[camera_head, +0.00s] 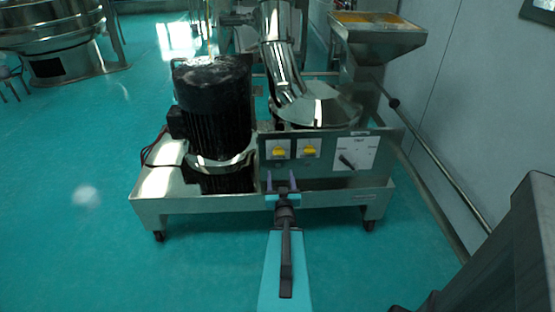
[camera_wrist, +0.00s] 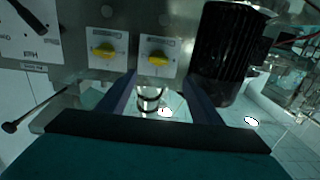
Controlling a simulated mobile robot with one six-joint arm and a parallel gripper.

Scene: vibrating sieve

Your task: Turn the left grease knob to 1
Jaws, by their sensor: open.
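The left grease knob (camera_head: 279,152) is a yellow handle on a pale square plate on the machine's front panel, beside the black motor. In the wrist view, where left and right are reversed, it is the right-hand yellow knob (camera_wrist: 157,58). Its handle lies roughly level; the position marks are too small to read. A like yellow knob (camera_head: 309,150) sits beside it and also shows in the wrist view (camera_wrist: 103,51). My gripper (camera_head: 281,180) is open and empty, with its two fingers just below the left knob in the head view, apart from it.
The black motor (camera_head: 215,110) stands on the steel base (camera_head: 155,190) left of the panel. A white dial plate (camera_head: 354,155) with a black handle is on the panel's right. A wall with a rail (camera_head: 440,175) runs along the right. Open green floor (camera_head: 90,230) lies to the left.

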